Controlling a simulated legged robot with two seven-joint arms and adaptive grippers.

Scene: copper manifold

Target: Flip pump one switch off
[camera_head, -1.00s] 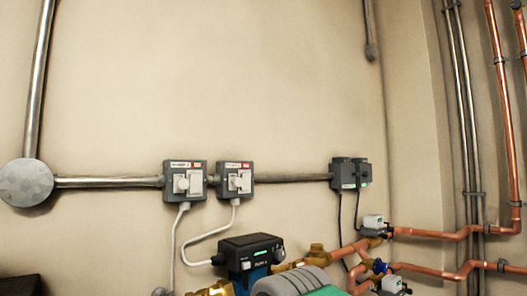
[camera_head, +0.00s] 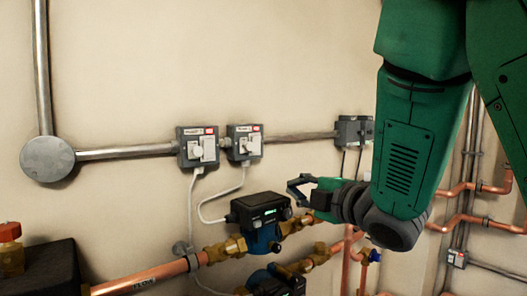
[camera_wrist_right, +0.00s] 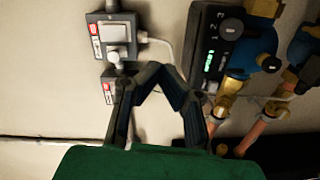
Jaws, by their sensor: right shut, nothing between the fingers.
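Two grey switch boxes are on the wall in the head view, a left box (camera_head: 198,147) and a right box (camera_head: 245,142). Each has a white knob, a white panel and a red-marked label, too small to read surely. The right box is at the top of the wrist view (camera_wrist_right: 113,35), and the left box, below it there (camera_wrist_right: 115,85), is partly behind a finger. My right gripper (camera_head: 299,185) is shut and empty, below and right of both boxes, apart from them. Its fingertips meet in the wrist view (camera_wrist_right: 161,72). My left gripper is not in view.
A dark pump (camera_head: 260,209) with a lit panel sits below the boxes, close to my gripper. Copper pipes (camera_head: 150,277) run below. A conduit (camera_head: 125,153) joins a round box (camera_head: 47,158). A dark socket box (camera_head: 350,131) is at right. The wall above is bare.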

